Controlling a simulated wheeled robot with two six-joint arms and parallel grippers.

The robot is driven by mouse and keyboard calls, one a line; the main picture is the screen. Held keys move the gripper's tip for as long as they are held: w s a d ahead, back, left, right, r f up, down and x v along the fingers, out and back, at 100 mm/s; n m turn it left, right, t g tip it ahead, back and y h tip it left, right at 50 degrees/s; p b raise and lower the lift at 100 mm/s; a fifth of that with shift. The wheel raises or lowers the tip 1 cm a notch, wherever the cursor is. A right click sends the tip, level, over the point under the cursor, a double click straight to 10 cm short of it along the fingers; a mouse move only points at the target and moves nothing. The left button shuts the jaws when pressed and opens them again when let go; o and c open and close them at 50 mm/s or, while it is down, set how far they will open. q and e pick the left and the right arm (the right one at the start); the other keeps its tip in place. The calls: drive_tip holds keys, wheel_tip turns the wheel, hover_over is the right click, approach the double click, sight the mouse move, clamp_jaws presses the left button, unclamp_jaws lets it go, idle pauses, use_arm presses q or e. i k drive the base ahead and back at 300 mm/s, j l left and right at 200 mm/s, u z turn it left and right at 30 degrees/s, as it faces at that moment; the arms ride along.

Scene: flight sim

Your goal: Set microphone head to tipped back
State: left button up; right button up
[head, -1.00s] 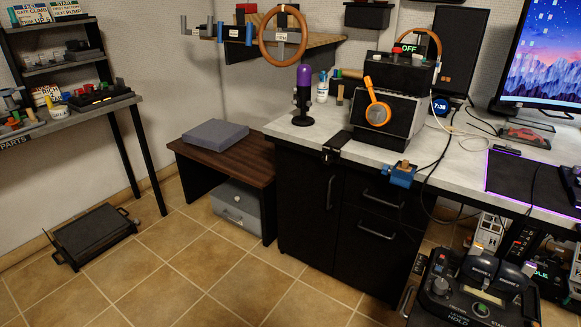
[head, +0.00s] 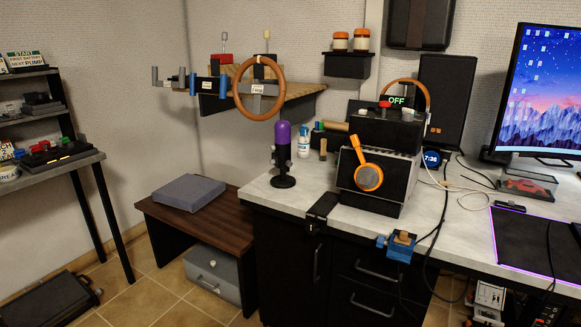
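The microphone (head: 283,153) stands near the back left corner of the grey desk top (head: 262,190). It has a purple head on a black body with a round black base. Its head looks upright from here. Neither of my grippers is in the head view, so nothing shows of whether they are open or shut.
A white bottle (head: 303,143) stands just right of the microphone. A brown steering wheel (head: 258,88) hangs above on a wall shelf. A low brown table (head: 180,222) stands left of the desk.

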sight(282, 128)
drive_tip(key=z, duration=0.25)
drive_tip(key=i+j+z, duration=0.2)
drive_tip(key=z, duration=0.2)
drive_tip(key=i+j+z, duration=0.15)
drive_tip(key=z, duration=0.25)
drive_tip(key=i+j+z, duration=0.1)
drive_tip(key=j+z, duration=0.3)
